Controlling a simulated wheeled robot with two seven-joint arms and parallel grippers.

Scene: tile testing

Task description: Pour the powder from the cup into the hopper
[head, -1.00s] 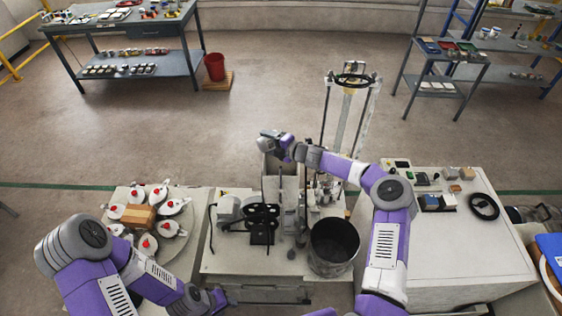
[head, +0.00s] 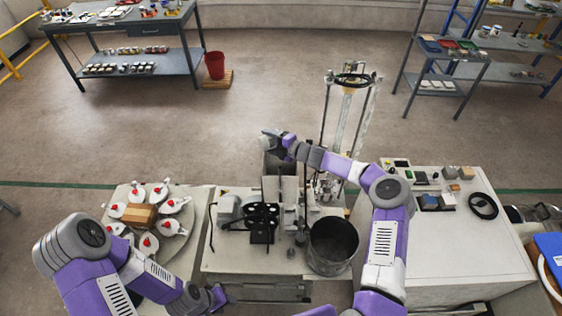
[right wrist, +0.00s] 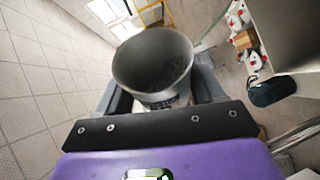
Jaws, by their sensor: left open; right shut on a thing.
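My right gripper (head: 286,146) is shut on a grey cup (head: 268,142), held over the top of a grey, box-shaped hopper (head: 276,164) at the middle machine. The cup looks tipped to the left in the head view. In the right wrist view the cup (right wrist: 155,62) shows its round rim and grey inside, between the fingers. I cannot tell how much powder is in it. A grey panel, possibly the hopper, shows at the upper right there. My left gripper (head: 217,298) is open and empty, low in the head view, apart from the cup and hopper.
A black bucket (head: 333,243) stands on the middle bench, beside a black-and-grey device (head: 262,220). A round table (head: 195,222) with several red-topped white containers is at left. A control cabinet (head: 450,250) is at right.

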